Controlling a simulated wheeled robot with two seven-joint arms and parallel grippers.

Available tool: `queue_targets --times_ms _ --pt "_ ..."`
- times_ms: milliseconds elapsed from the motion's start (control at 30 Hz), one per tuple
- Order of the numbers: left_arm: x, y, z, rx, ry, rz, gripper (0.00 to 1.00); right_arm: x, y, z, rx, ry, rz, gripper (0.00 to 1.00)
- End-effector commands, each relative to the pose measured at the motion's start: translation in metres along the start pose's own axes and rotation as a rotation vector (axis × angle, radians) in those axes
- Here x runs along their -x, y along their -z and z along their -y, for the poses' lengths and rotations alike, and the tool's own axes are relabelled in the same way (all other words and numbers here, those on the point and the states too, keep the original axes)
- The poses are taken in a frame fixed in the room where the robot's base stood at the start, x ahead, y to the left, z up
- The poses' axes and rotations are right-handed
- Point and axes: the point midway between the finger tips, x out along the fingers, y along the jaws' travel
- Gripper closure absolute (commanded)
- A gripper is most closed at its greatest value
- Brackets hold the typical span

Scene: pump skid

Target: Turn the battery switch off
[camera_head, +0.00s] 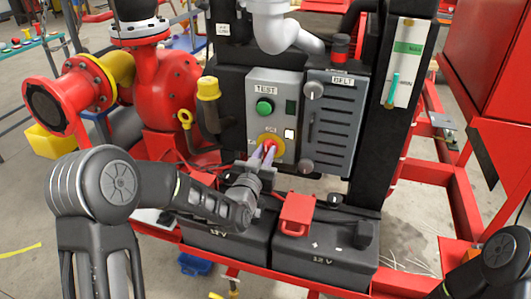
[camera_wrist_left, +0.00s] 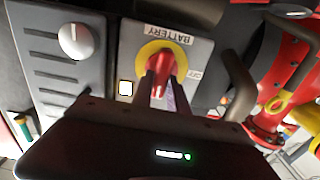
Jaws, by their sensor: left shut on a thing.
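The battery switch is a red handle on a yellow round plate (camera_head: 279,149), low on the grey control panel (camera_head: 259,88). In the left wrist view its red handle (camera_wrist_left: 158,60) stands over the yellow plate (camera_wrist_left: 143,49), running roughly up and down the picture. The BATTERY label (camera_wrist_left: 165,34) and the OFF label (camera_wrist_left: 195,74) lie beside the plate, upside down or tilted in this view. My left gripper (camera_head: 267,153) is shut on the red handle, with a finger on each side. Its fingers hide part of the handle. My right gripper is out of view.
A green button (camera_head: 264,107) sits above the switch, and a louvred grey box with knobs (camera_head: 333,125) stands to the right. A yellow-capped pipe (camera_head: 208,90) is close on the left. Black batteries (camera_head: 325,262) and a red cover (camera_head: 296,214) lie below.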

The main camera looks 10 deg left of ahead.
Motion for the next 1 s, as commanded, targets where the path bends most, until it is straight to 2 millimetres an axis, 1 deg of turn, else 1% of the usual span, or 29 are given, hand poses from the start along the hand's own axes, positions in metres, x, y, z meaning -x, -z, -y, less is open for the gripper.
queue_targets --times_ms 33,133,467,667,867,1000 --pt "0.000 0.000 0.000 0.000 0.000 0.000 0.92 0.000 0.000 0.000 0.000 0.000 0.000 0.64" --pt "0.000 0.000 0.000 0.000 0.000 0.000 1.00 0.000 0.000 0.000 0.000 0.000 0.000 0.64" --pt "0.000 0.000 0.000 0.000 0.000 0.000 1.00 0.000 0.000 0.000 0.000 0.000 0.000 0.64" --pt "0.000 -0.001 0.000 0.017 0.000 0.000 1.00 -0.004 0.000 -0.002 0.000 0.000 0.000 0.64" --pt "0.000 -0.003 0.001 0.077 -0.001 -0.002 1.00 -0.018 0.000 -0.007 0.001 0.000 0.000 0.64" --pt "0.000 -0.005 0.002 0.155 0.000 -0.003 1.00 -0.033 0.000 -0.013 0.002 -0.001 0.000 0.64"
